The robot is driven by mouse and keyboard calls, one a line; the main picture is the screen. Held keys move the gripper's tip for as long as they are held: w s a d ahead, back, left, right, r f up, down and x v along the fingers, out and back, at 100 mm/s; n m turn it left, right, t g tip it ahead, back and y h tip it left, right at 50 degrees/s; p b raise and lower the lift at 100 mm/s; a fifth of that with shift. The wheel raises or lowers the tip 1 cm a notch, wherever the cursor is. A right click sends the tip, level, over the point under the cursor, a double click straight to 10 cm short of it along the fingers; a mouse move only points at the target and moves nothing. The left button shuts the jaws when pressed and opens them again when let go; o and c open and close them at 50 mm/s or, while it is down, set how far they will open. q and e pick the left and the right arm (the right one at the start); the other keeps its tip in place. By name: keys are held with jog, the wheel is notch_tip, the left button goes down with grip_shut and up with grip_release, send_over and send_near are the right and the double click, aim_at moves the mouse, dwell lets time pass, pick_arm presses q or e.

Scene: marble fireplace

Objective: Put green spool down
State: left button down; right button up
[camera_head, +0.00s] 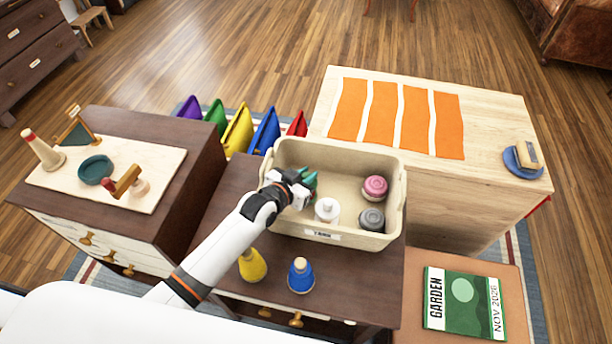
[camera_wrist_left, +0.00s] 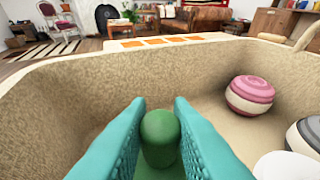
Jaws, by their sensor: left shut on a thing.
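My left gripper (camera_head: 308,181) reaches into the left part of a beige bin (camera_head: 393,214) in the head view. In the left wrist view, my left gripper (camera_wrist_left: 158,135) has its teal fingers on both sides of a green spool (camera_wrist_left: 160,137), which stands upright between them inside the bin. I cannot tell whether the spool's base touches the bin floor. In the head view the spool is mostly hidden by the gripper. My right gripper does not show.
The bin also holds a pink spool (camera_head: 375,187), a grey spool (camera_head: 371,219) and a white spool (camera_head: 327,209). A yellow spool (camera_head: 252,265) and a blue spool (camera_head: 300,275) stand on the dark cabinet in front of the bin. Orange strips (camera_head: 400,115) lie on the pale table behind.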

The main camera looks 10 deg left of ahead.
pick_arm(q)
jog(key=c, duration=1.3)
grip_release()
jog(key=shift+f, duration=0.1)
jog(key=shift+s+a+r, duration=0.1)
jog(key=shift+s+r, duration=0.05)
jog(key=shift+r, duration=0.05)
jog(key=p+v, duration=0.1)
jog(key=v, duration=1)
jog(key=shift+s+a, duration=0.15)
jog(key=shift+s, duration=0.15)
jog(key=shift+s, duration=0.1)
